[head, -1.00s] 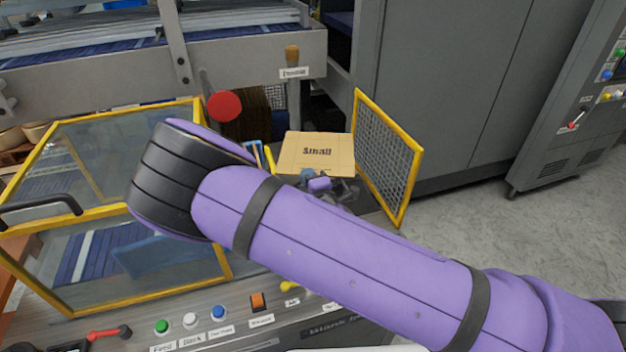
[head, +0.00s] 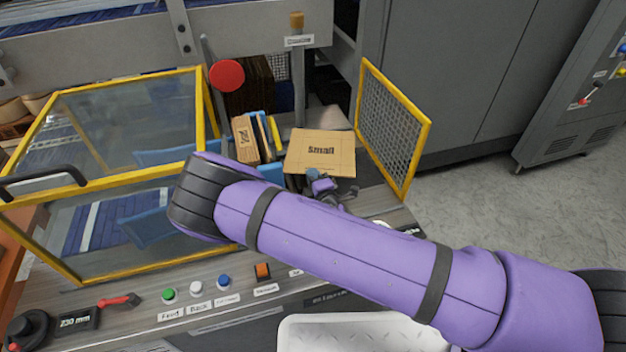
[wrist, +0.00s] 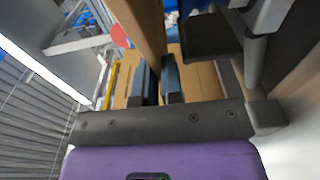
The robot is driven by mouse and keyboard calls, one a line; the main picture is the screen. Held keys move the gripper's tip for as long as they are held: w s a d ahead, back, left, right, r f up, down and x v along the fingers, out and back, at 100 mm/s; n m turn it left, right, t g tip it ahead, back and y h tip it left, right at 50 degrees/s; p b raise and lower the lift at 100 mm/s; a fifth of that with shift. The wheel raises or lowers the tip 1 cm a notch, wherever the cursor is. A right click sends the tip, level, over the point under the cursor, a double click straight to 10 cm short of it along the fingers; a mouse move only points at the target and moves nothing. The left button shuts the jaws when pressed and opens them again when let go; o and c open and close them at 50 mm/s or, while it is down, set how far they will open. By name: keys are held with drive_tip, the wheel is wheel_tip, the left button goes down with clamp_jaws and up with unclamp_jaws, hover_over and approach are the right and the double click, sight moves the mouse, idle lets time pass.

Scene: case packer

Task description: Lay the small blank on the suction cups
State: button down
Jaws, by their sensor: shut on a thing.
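The small blank (head: 320,152) is a flat tan cardboard sheet printed "Small". In the head view it lies between the open yellow-framed guards, its printed face toward the camera. My gripper (head: 322,186) is shut on its near edge. In the wrist view the blank (wrist: 148,28) shows nearly edge-on as a brown strip between the two dark fingers of my gripper (wrist: 156,82). I cannot make out the suction cups in either view. I cannot tell whether the blank touches anything below it.
A mesh guard (head: 395,130) stands just right of the blank. A labelled cardboard piece (head: 245,140) with blue and yellow bars stands to its left. A clear guard panel (head: 110,125) and a red disc (head: 227,75) are further left. A white bin (head: 365,335) is at the front.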

drive_tip(key=shift+f, duration=0.8)
drive_tip(key=shift+f, duration=0.15)
drive_tip(key=c, duration=1.3)
unclamp_jaws()
drive_tip(key=shift+o, duration=0.2)
drive_tip(key=shift+s, duration=0.25)
drive_tip(key=v, duration=0.7)
drive_tip(key=shift+d, duration=0.1)
drive_tip(key=shift+r, duration=0.25)
